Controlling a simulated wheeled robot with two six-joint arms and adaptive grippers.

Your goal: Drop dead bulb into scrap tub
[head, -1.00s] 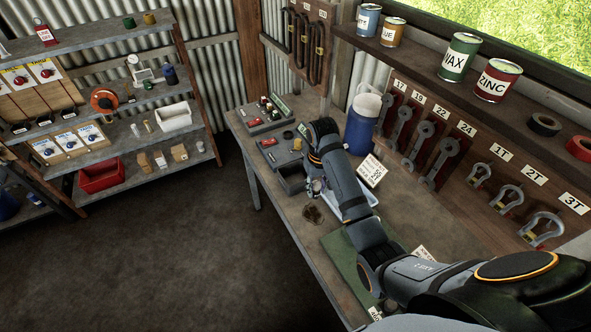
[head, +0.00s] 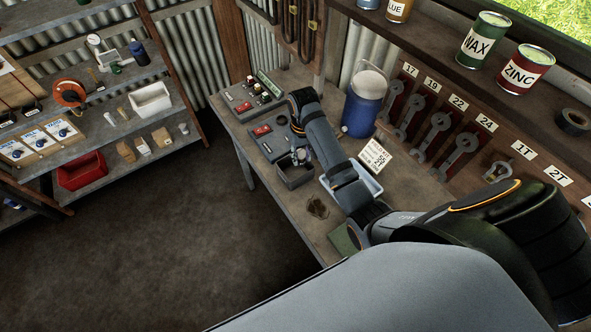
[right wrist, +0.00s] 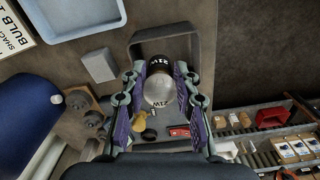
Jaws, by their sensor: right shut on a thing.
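My right gripper (head: 300,158) is shut on a bulb (right wrist: 157,90) with a clear, frosted-looking globe and a dark, printed base. In the right wrist view the bulb sits between the two fingers (right wrist: 158,78). An open grey tub (head: 297,183) stands on the bench; the gripper and bulb are at or above its back part in the head view. In the right wrist view the tub's rim (right wrist: 165,36) shows around and beyond the bulb's base. The height of the bulb over the tub is hard to tell. My left gripper is out of view.
A pale blue tray (head: 372,187) and a printed card (head: 375,155) lie right of the tub, with a blue jug (head: 362,105) behind. Grey trays with red items (head: 262,132) stand to the left. A dark stain (head: 317,207) marks the bench in front.

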